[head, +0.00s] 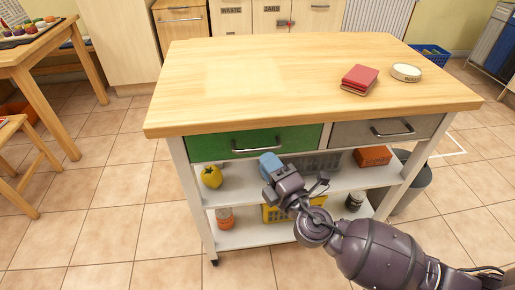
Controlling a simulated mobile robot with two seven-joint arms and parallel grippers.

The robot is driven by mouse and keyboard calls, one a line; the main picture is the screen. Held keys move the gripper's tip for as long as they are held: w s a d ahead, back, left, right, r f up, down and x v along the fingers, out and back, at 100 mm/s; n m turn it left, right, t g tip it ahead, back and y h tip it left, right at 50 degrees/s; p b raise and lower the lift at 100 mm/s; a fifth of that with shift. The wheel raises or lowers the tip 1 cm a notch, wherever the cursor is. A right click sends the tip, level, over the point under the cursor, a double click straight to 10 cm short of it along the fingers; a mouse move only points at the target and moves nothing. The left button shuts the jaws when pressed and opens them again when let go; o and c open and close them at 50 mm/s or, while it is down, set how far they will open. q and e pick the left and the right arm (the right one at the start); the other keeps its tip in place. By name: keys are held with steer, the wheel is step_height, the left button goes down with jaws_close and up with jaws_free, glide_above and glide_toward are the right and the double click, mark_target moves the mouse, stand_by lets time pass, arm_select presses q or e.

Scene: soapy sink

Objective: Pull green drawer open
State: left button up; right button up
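The green drawer (257,142) is at the upper left under the wooden top of a kitchen island, with a silver bar handle (256,147) across its front. It looks shut, its front in line with the grey drawer beside it. My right gripper (294,181) is in front of the island, just below and to the right of the green drawer's handle, apart from it. I cannot tell how far its fingers are spread. A blue block-like shape (270,163) shows at its tip; whether it touches is unclear. My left gripper is not in view.
A grey drawer (386,130) is to the right. The shelf below holds a yellow fruit (212,176), a grey basket (318,163) and an orange box (372,156). Tiled floor in front is clear.

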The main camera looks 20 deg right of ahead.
mark_target(258, 149)
steer(key=shift+x, duration=2.6)
steer(key=shift+c, duration=0.5)
jaws_close()
